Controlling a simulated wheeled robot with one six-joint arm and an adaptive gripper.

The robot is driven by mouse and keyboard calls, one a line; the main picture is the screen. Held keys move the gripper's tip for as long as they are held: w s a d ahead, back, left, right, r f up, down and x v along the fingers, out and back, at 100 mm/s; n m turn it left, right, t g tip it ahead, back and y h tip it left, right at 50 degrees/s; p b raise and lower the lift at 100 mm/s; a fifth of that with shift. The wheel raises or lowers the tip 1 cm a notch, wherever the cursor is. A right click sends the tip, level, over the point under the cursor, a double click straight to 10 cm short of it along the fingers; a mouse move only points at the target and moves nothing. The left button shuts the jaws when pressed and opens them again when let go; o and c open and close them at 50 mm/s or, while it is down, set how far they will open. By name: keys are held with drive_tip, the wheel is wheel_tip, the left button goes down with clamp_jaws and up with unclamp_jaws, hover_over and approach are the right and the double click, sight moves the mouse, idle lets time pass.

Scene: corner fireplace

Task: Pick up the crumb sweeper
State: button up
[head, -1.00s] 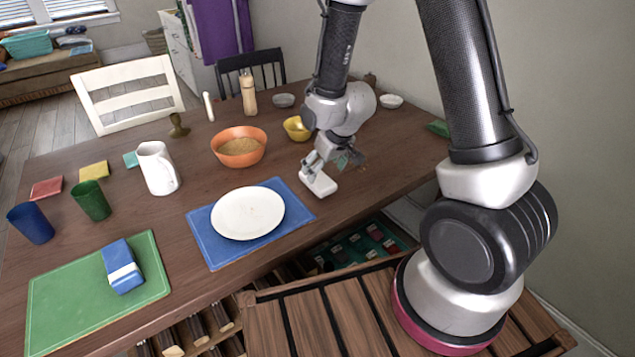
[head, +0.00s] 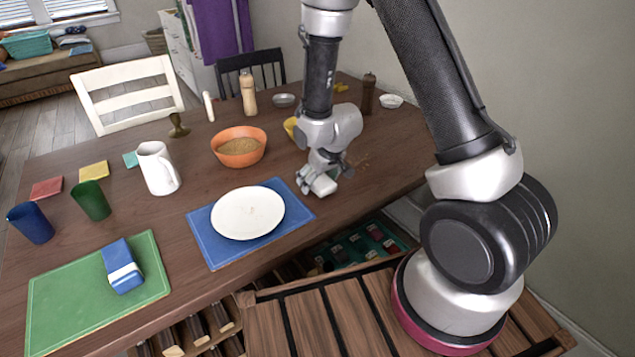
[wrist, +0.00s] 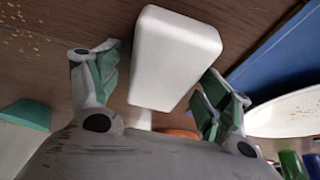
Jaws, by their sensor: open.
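The crumb sweeper, a white rounded block (wrist: 176,58), lies on the brown table. It also shows in the head view (head: 323,185), just right of the blue placemat and partly covered by my gripper. My gripper (head: 318,181) points down at it from above. In the wrist view my gripper's (wrist: 166,72) two green-padded fingers are spread, one on each side of the block. A gap shows beside the left finger; the right finger is close to the block's edge, and I cannot tell if it touches. A narrow white part below the block is mostly hidden by the gripper body.
A white plate (head: 228,222) on a blue placemat (head: 203,245) lies left of my gripper. An orange bowl (head: 239,160) and a partly hidden yellow bowl (head: 290,127) stand behind. A dark pepper mill (head: 368,93) stands farther back. Crumbs (head: 361,160) lie right of the gripper.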

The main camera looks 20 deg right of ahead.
drive_tip(key=shift+f, duration=0.2)
idle(0.3)
drive_tip(key=shift+s, duration=0.1)
drive_tip(key=c, duration=1.2)
